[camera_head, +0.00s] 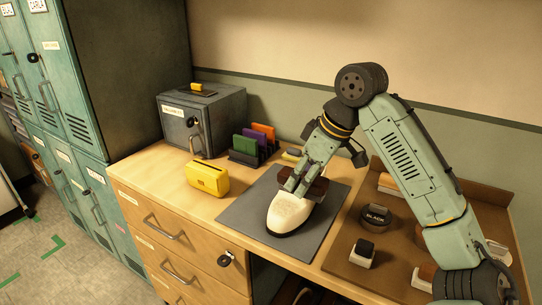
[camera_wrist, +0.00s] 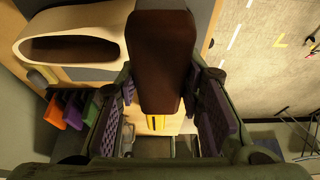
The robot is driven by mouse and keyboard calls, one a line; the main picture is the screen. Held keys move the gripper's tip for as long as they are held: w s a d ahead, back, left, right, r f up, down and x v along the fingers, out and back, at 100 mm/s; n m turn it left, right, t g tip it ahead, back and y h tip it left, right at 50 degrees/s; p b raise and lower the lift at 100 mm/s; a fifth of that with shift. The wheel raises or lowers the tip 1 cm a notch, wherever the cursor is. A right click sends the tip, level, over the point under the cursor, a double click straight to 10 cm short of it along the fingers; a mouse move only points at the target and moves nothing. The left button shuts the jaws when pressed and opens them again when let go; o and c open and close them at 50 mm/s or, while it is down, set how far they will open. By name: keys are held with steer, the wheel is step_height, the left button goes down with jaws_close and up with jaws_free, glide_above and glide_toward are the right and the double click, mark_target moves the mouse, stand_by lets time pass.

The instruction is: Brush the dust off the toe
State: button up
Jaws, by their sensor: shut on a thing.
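A cream shoe (camera_head: 289,212) with a dark sole sits on a dark grey mat (camera_head: 243,215), its rounded toe towards the front. In the wrist view the shoe (camera_wrist: 75,22) is at the upper left, with its oval opening showing. My gripper (camera_head: 298,187) is shut on a dark brown brush (camera_head: 318,189). The brush (camera_wrist: 161,60) fills the middle of the wrist view between my two padded fingers. In the head view the brush is just over or against the shoe's upper part; I cannot tell whether it touches. Its bristles are hidden. I cannot make out dust on the toe.
A brown tray (camera_head: 345,250) on the right holds a round tin marked BLACK (camera_head: 375,217) and several brushes or blocks. My arm crosses over the tray.

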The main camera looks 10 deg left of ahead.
steer(key=shift+r, duration=1.2)
